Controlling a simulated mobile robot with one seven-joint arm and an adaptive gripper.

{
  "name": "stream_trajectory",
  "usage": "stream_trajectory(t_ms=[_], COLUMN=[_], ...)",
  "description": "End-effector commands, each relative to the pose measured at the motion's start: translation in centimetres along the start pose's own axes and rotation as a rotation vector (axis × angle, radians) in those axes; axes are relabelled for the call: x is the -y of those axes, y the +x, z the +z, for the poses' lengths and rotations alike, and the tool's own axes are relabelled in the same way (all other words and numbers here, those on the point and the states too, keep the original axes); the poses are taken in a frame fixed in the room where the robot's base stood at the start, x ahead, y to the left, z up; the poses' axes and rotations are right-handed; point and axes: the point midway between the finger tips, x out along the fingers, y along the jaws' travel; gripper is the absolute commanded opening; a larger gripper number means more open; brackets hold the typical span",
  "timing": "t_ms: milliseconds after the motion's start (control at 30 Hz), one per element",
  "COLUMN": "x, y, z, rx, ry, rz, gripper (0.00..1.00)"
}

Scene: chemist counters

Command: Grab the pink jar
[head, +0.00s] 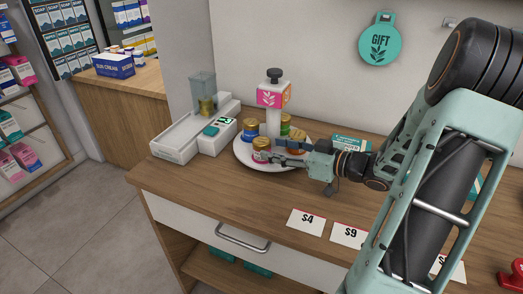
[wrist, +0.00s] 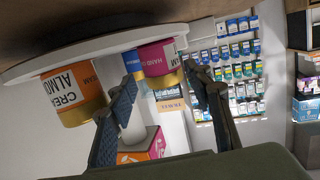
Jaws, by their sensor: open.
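The pink jar (head: 261,149) with a gold lid stands at the front of a round white tray (head: 247,159) on the counter. My gripper (head: 272,157) is at its right side, with the fingers pointing left toward it. In the wrist view, which looks upside down, the pink jar (wrist: 156,58) shows between and beyond the two open fingertips (wrist: 160,76). I cannot tell whether a finger touches it. Nothing is held.
A blue jar (head: 250,127), a green jar (head: 285,123) and an orange jar (head: 297,137) share the tray around a central post with a pink-and-orange sign (head: 270,97). A white scale-like device (head: 202,130) stands left. Price cards (head: 306,222) lie at the counter's front.

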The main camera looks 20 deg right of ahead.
Motion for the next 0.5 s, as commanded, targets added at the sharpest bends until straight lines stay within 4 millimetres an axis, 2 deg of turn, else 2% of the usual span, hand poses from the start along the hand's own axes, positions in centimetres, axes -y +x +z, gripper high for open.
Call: stream_trajectory(t_ms=[300,500], x=[0.4,0.3], y=[4.3,5.2], z=[0.2,0.2], rx=[-0.002,0.0], ry=[0.0,0.001], rz=[-0.002,0.001], gripper=[0.46,0.46])
